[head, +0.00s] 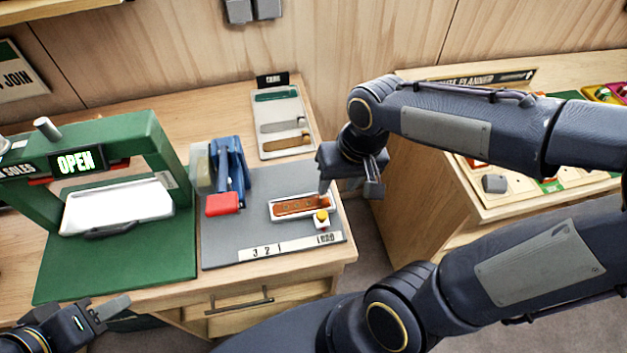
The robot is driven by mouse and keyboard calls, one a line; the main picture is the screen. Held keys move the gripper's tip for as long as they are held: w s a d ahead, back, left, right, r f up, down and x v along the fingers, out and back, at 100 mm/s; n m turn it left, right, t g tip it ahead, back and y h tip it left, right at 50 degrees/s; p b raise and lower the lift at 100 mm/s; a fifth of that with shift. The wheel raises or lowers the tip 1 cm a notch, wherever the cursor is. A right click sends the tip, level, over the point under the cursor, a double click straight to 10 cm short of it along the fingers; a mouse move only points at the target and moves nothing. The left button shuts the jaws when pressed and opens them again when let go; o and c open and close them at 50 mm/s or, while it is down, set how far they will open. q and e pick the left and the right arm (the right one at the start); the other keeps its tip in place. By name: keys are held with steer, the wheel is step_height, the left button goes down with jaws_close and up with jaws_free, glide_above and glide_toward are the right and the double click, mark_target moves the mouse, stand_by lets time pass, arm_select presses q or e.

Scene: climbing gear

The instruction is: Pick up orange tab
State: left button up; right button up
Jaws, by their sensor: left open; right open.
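An orange-brown strip (300,207) lies in a small white tray (331,212) on the grey mat. Another orange-brown strip (286,143) lies in the lowest row of a pale rack (262,112) behind it; I cannot tell which is the orange tab. My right gripper (350,190) is open, just right of the white tray, one finger near the tray's right end. It looks empty. My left gripper (103,313) is open and empty at the lower left, in front of the green press base.
A green press (150,150) with an OPEN sign stands at left. A blue tool with a red end (222,204) and a yellow button (321,216) are on the grey mat (240,245). A second counter (430,180) stands at right, across a floor gap.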

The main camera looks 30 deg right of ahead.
steer(key=g+h+p, duration=0.2)
glide_above(314, 202)
steer(key=d, duration=0.2)
steer(key=shift+s+f, duration=0.15)
steer(key=shift+f, duration=0.1)
steer(key=f, duration=0.3)
steer(key=f+p, duration=0.1)
steer(key=f, duration=0.2)
steer(key=shift+s+d+f, duration=0.15)
steer(key=shift+s+f, duration=0.05)
steer(key=shift+f, duration=0.6)
arm_select(q)
steer(key=r, duration=0.4)
steer(key=shift+s+a+r, duration=0.15)
steer(key=shift+s+a, duration=0.05)
arm_select(e)
jaws_close()
steer(key=shift+r, duration=0.1)
